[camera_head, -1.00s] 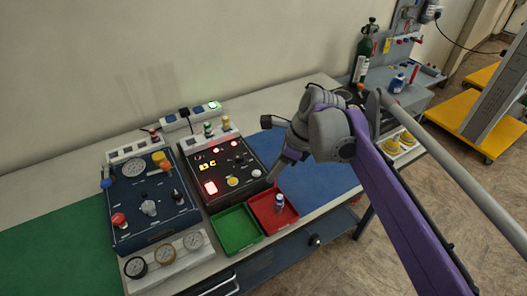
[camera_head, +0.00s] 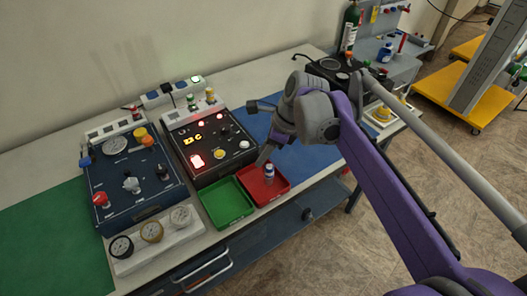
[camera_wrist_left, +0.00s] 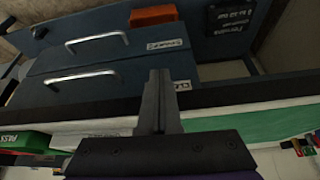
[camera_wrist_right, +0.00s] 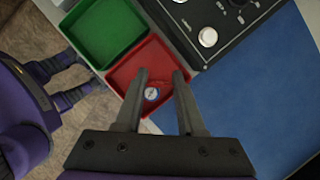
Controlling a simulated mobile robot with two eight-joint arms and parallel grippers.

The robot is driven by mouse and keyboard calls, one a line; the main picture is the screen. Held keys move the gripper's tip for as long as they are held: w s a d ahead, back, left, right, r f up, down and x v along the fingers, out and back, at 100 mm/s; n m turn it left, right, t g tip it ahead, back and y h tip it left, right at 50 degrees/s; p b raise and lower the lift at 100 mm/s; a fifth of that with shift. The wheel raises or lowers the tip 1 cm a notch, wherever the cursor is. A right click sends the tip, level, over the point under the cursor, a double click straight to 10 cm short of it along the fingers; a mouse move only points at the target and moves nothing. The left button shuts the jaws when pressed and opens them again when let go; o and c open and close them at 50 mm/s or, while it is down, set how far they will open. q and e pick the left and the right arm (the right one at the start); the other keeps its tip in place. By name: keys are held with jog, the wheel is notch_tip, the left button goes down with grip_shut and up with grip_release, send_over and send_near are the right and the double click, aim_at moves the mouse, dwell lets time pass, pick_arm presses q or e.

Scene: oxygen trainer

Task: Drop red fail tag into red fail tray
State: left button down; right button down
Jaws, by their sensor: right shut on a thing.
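The red fail tray (camera_head: 279,185) is at the front edge of the bench, right of the green tray; it also shows in the right wrist view (camera_wrist_right: 120,76). A small white-and-blue bottle-like piece with some red (camera_head: 269,174) appears within the tray's outline. My right gripper (camera_head: 264,158) reaches down over the tray. In the right wrist view its fingers (camera_wrist_right: 161,75) stand a little apart, with the piece (camera_wrist_right: 152,93) by the left finger. No separate flat red tag is distinguishable. My left gripper (camera_wrist_left: 162,75) is shut and empty, facing drawers.
The green tray (camera_head: 224,204) adjoins the red one. A black panel (camera_head: 211,146) with lit displays stands behind them, and a blue panel (camera_head: 133,185) stands left. The blue mat (camera_head: 314,155) to the right has free room.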

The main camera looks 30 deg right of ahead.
jog(key=shift+c, duration=2.2)
grip_release()
jog(key=shift+r, duration=0.1)
jog(key=p+v, duration=0.1)
jog(key=v, duration=0.9)
jog(key=shift+r, duration=0.35)
jog(key=shift+s, duration=0.15)
jog(key=s+a+f+n+t+h+p, duration=0.1)
jog(key=s+a+f+n+p, duration=0.2)
jog(key=n, duration=1)
jog(key=s+a+f+n+t+h+p, duration=0.1)
jog(key=s+a+f+n+h+p, duration=0.1)
jog(key=s+a+f+n, duration=0.4)
jog(key=s+f+n+p, duration=0.1)
jog(key=s+f+n, duration=0.2)
jog(key=f+n, duration=0.3)
jog(key=shift+s+a+n+h+p, duration=0.3)
jog(key=shift+s+a+n, duration=0.1)
jog(key=shift+n, duration=0.2)
